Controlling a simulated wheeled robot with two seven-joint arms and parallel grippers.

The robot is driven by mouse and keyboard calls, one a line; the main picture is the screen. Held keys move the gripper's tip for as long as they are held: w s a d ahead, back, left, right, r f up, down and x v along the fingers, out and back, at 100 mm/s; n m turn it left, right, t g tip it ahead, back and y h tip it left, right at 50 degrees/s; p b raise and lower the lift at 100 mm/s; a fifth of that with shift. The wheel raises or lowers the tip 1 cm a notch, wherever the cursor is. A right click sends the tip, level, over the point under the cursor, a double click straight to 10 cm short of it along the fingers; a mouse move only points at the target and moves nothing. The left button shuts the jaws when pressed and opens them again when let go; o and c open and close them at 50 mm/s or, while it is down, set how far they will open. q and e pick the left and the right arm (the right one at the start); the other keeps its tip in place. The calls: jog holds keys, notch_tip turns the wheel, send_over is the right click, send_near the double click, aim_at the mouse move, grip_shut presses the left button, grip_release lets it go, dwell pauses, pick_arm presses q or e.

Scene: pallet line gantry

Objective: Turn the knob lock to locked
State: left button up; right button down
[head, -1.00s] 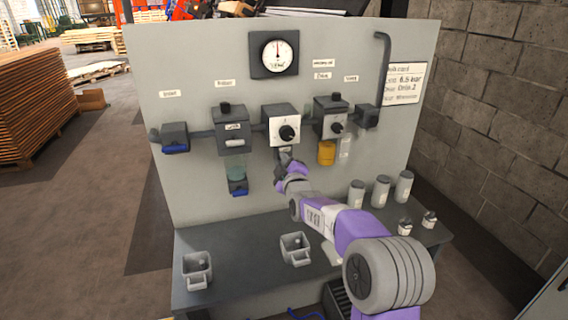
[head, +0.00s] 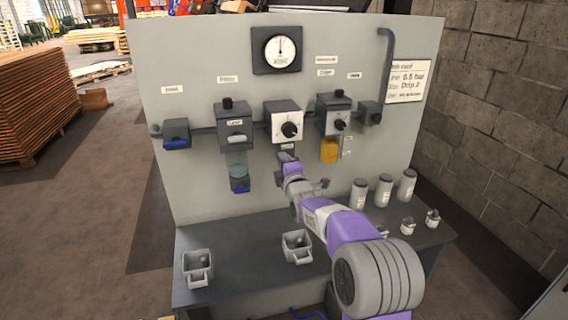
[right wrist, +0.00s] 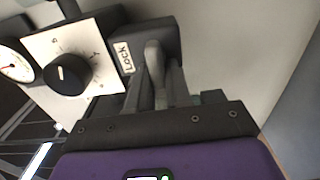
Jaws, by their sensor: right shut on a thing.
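The knob lock is a dark block with a white "Lock" label (right wrist: 124,56) and a grey rounded lever (right wrist: 154,62). In the head view its label (head: 287,147) shows just below the white plate with the black round knob (head: 290,129). That black knob (right wrist: 68,74) is also at the left in the right wrist view, apart from my fingers. My right gripper (head: 287,158) reaches up to the lock from below. In the right wrist view its fingers (right wrist: 158,88) are shut on the lever, one on each side. My left gripper is not in view.
A grey panel (head: 200,75) carries a gauge (head: 281,49) above. A filter unit (head: 234,125) is left of the knob and a lubricator (head: 334,115) with an amber bowl is right. Cups (head: 297,245) and several canisters (head: 384,187) stand on the bench (head: 240,260).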

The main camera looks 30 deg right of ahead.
dwell(0.4)
jog(key=c, duration=1.1)
grip_release()
jog(key=p+v, duration=0.1)
jog(key=v, duration=0.6)
jog(key=shift+s+a, duration=0.1)
jog(key=shift+s, duration=0.2)
